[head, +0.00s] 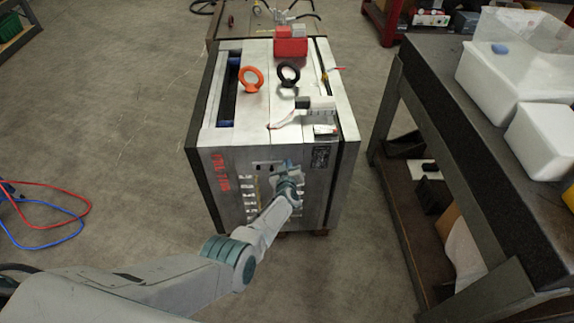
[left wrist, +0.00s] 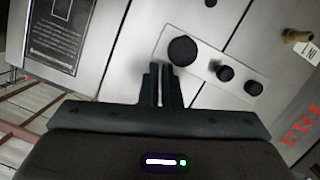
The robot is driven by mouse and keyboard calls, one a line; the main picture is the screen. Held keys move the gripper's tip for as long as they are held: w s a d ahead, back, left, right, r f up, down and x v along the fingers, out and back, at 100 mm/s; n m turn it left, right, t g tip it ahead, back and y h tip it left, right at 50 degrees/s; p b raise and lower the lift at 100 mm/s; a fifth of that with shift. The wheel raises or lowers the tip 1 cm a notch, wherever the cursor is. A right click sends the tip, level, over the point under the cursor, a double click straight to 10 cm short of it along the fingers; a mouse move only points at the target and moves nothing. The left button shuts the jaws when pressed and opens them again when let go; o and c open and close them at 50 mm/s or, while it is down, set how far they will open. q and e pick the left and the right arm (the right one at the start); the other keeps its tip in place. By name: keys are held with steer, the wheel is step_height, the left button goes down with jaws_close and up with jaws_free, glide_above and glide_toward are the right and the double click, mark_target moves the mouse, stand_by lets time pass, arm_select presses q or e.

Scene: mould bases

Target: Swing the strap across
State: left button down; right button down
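The strap (left wrist: 211,66) is a flat light-grey metal bar with a large black round bolt and two smaller black ones. It lies tilted across seams in the mould base's steel face (left wrist: 150,25). In the head view the strap (head: 265,166) shows small on the front of the mould base (head: 240,157), partly behind my wrist. My left gripper (left wrist: 163,82) has its two dark fingers close together at the strap's lower-left end, with a thin pale slit between them. I cannot tell whether the strap is between them. In the head view my left gripper (head: 290,170) is at the front face. My right gripper is not in view.
Orange (head: 251,79) and black (head: 288,74) lifting rings and a red block (head: 290,41) are on top of the mould base. A brass fitting (left wrist: 297,36) protrudes near the strap. A dark workbench (head: 445,110) with white bins stands at right. The left floor is mostly clear.

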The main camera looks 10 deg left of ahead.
arm_select(q)
steer(key=shift+w+r, duration=0.25)
steer(key=shift+r, duration=0.15)
steer(key=shift+s+p, duration=0.15)
steer(key=shift+p, duration=0.15)
steer(key=p+v, duration=0.4)
steer(key=v, duration=0.6)
steer(key=shift+s+f, duration=0.25)
steer(key=shift+s, duration=0.2)
steer(key=shift+f, duration=0.1)
